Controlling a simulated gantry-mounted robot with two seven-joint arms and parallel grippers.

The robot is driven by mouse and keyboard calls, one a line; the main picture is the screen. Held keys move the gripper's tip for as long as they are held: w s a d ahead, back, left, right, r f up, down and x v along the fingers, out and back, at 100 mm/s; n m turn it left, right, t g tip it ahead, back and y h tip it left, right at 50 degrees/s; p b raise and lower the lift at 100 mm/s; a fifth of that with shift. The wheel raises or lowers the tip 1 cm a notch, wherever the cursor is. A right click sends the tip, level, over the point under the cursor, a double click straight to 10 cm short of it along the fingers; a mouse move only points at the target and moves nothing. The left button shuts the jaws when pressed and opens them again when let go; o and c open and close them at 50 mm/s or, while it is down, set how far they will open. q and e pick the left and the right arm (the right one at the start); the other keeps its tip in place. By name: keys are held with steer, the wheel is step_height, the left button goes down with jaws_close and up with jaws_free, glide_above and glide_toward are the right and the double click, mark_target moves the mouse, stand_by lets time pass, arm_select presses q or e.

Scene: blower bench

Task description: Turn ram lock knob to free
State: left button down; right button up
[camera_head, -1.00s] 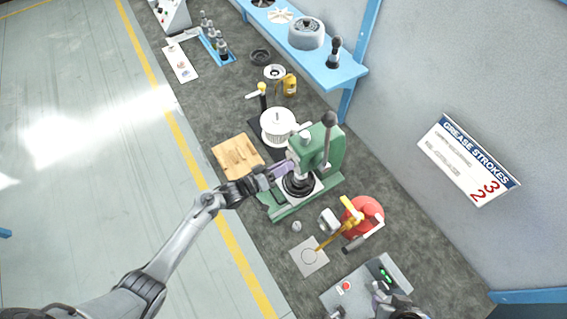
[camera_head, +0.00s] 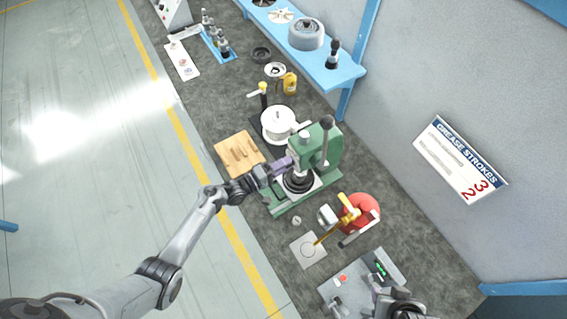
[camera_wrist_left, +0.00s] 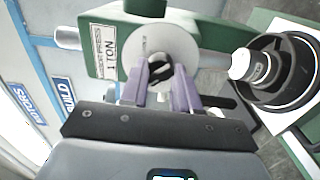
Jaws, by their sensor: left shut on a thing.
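The green arbor press (camera_head: 322,150) stands on the bench in the head view. In the left wrist view its green body (camera_wrist_left: 110,50) carries a "1 TON" label and a round grey plate (camera_wrist_left: 182,48). A dark ram lock knob (camera_wrist_left: 159,70) with a pale mark sits at the plate's middle. My left gripper (camera_wrist_left: 160,82) has its purple fingers shut on this knob, one on each side. In the head view the left gripper (camera_head: 284,165) reaches the press from the left, and the knob is hidden there. My right gripper (camera_head: 375,289) is partly visible at the bottom; its jaw opening is unclear.
A wooden board (camera_head: 238,153) and a white drum (camera_head: 278,124) are behind the press. A red round item (camera_head: 362,211) with a yellow lever and a control box (camera_head: 383,268) are in front.

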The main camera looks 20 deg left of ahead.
stand_by(0.5)
arm_select(q)
steer(key=c, duration=0.8)
jaws_free()
steer(key=shift+s+a, duration=0.1)
steer(key=v, duration=1)
steer(key=shift+s+a, duration=0.15)
steer(key=shift+s, duration=0.1)
